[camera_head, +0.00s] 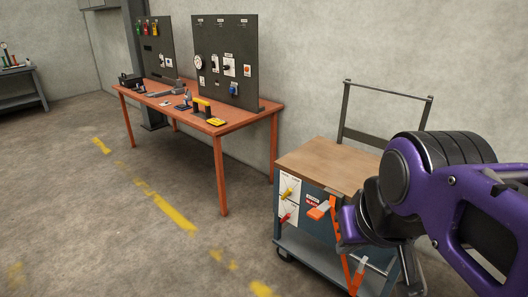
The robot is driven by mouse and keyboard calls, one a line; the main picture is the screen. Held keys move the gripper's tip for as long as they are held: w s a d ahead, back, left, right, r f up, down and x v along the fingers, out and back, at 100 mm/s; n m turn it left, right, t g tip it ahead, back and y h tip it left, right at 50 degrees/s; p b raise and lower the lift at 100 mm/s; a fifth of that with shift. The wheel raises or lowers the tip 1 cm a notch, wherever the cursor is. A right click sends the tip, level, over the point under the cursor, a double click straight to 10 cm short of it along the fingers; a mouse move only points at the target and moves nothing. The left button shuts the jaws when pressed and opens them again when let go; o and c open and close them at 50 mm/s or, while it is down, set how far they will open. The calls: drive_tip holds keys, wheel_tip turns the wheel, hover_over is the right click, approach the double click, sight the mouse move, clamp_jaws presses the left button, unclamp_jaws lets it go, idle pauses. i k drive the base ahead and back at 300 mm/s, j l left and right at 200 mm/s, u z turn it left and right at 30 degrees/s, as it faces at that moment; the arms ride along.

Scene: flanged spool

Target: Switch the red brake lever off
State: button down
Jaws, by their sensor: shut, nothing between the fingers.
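A small red-handled lever (286,217) sits on the lower part of a white plate at the left of the cart's blue front panel. A yellow-handled lever (286,193) is above it. Whether the red lever stands on or off is too small to tell. My gripper (347,226), at the end of my purple arm, is in front of the cart's right side, to the right of the red lever and apart from it. It is shut and empty; its fingertips are hard to make out among orange pieces there.
The cart (322,157) has a wooden top, a lower shelf and a tall handle frame. A red and white label (312,199) is on its front. An orange workbench (234,126) with a dark panel stands behind left. The floor left of the cart is clear.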

sight(286, 217)
drive_tip(key=i+j+z, duration=0.15)
drive_tip(key=j, duration=0.3)
drive_tip(key=i+j+z, duration=0.15)
drive_tip(key=i+j, duration=0.15)
drive_tip(key=j, duration=0.2)
drive_tip(key=i+j+z, duration=0.15)
drive_tip(key=j, duration=0.35)
drive_tip(key=i+j+z, duration=0.15)
drive_tip(key=j, duration=0.35)
drive_tip(key=i+j+z, duration=0.15)
drive_tip(key=j, duration=0.4)
drive_tip(key=i+j+z, duration=0.15)
drive_tip(key=j, duration=0.4)
drive_tip(key=j+z, duration=0.15)
drive_tip(key=j, duration=0.4)
drive_tip(key=k+j+z, duration=0.45)
drive_tip(key=i+l+u, duration=0.15)
drive_tip(key=i, duration=0.15)
drive_tip(key=i+u, duration=0.2)
drive_tip(key=i+l, duration=0.05)
